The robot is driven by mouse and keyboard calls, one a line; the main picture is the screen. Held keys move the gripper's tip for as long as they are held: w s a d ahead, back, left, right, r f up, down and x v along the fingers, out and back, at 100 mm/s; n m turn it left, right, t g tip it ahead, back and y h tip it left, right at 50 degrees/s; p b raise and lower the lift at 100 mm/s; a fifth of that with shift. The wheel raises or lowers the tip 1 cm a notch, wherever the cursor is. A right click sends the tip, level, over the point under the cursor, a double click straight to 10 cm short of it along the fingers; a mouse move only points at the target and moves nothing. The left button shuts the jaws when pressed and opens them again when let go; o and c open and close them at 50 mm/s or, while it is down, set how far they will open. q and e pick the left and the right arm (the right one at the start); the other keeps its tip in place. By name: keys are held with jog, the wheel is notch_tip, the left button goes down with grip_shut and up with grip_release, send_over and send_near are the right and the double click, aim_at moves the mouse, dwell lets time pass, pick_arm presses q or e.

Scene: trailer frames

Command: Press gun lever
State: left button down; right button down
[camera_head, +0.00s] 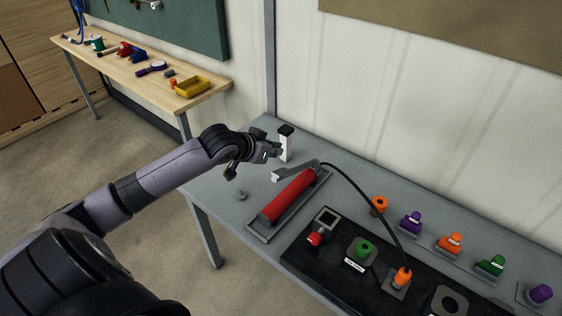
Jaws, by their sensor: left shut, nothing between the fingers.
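A red grease gun (287,198) lies in a grey tray (262,238) on the grey table. A grey lever-like part (292,173) with a pale tip shows at its far end, and a black hose (362,196) runs from that end to an orange fitting on the black board. My left gripper (272,152) is shut and empty. It shows just left of and above the gun's far end, near a white bottle with a black cap (286,145). Whether it touches either one cannot be told. My right gripper is out of view.
A black board (318,265) with several coloured fittings fills the table's near right part. More coloured fittings stand along the wall side. A small grey piece (242,195) lies left of the tray. A wooden bench (140,75) with tools stands at the back left.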

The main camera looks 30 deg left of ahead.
pick_arm(q)
jog(key=p, duration=0.1)
send_over(281, 172)
jog(key=w, duration=0.2)
notch_tip(281, 172, down, 3)
jog(key=shift+s+d+f, duration=0.1)
jog(key=shift+d, duration=0.05)
jog(key=s+f, duration=0.1)
jog(key=s+f+p, duration=0.1)
jog(key=f, duration=0.1)
jog(key=shift+f, duration=0.4)
